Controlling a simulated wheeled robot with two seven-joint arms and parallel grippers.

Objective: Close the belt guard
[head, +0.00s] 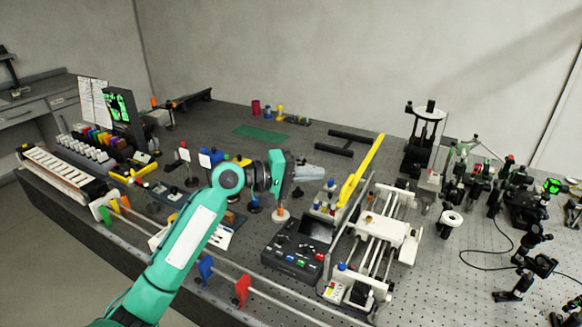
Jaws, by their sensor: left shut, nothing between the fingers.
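A long yellow guard (362,172), which appears to be the belt guard, stands tilted up along the left side of a white linear-rail machine (392,229). Its far end is raised above the bench, and the rails beside it are uncovered. My left arm comes in from the lower left. My left gripper (316,174) is shut and empty, pointing right, just left of the yellow guard with a visible gap. Whether they are at the same height is hard to tell. My right gripper does not show.
A dark control box (298,248) with coloured buttons sits left of the machine. Red and blue flags on a front rail line the near edge. Optics crowd the right. A green mat (262,134) lies behind.

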